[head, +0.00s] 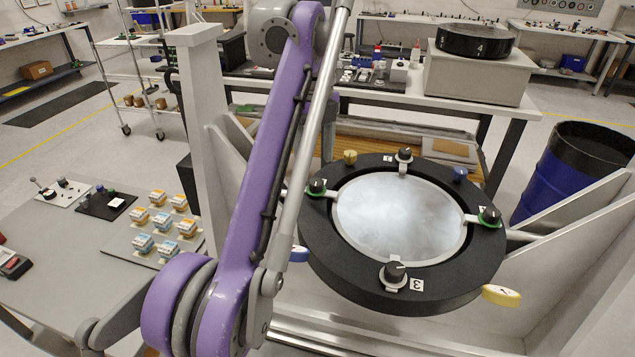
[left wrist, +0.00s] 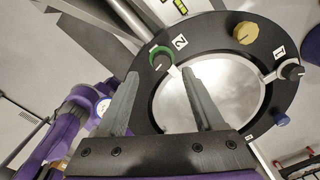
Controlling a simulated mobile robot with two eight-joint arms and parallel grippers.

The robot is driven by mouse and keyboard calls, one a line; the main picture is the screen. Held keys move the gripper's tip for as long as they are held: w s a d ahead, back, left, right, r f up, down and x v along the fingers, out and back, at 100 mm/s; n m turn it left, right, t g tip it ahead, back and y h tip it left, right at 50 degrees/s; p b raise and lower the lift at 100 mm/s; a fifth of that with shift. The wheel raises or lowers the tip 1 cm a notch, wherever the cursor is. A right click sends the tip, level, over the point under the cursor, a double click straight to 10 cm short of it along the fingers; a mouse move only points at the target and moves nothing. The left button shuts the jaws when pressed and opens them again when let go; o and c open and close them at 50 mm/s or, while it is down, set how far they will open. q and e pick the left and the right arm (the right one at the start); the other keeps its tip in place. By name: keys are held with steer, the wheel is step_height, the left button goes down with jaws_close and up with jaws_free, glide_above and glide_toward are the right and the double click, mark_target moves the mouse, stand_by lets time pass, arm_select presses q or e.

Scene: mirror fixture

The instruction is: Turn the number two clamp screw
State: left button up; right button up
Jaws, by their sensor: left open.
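The black ring (head: 328,262) holds a round pale mirror (head: 400,215) in the head view. The number two clamp screw (head: 316,187) is a black knob with a green ring on the ring's left side. In the left wrist view the screw (left wrist: 160,58) shows beside its "2" label (left wrist: 180,41). My left gripper (left wrist: 160,73) is open, its two fingers pointing towards the ring. The screw appears between the fingertips in that picture; I cannot tell the remaining distance or any contact. In the head view I cannot make out the left gripper. My right gripper is not in view.
Clamp screws one (head: 404,155), three (head: 395,270) and four (head: 489,215) stand around the ring. A yellow knob (head: 350,156) and a blue knob (head: 460,174) sit near the far rim. A grey post (head: 205,120) stands left. A blue barrel (head: 560,180) stands right.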

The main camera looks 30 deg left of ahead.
mark_target(316, 181)
arm_select(q)
step_height(316, 181, down, 4)
steer(key=shift+d+f+b, duration=0.1)
steer(key=shift+f+b, duration=0.15)
steer(key=shift+b, duration=0.3)
steer(key=shift+w+f, duration=0.1)
steer(key=shift+f, duration=0.3)
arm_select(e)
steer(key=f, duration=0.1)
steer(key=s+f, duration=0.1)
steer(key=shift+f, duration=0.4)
arm_select(q)
jaws_close()
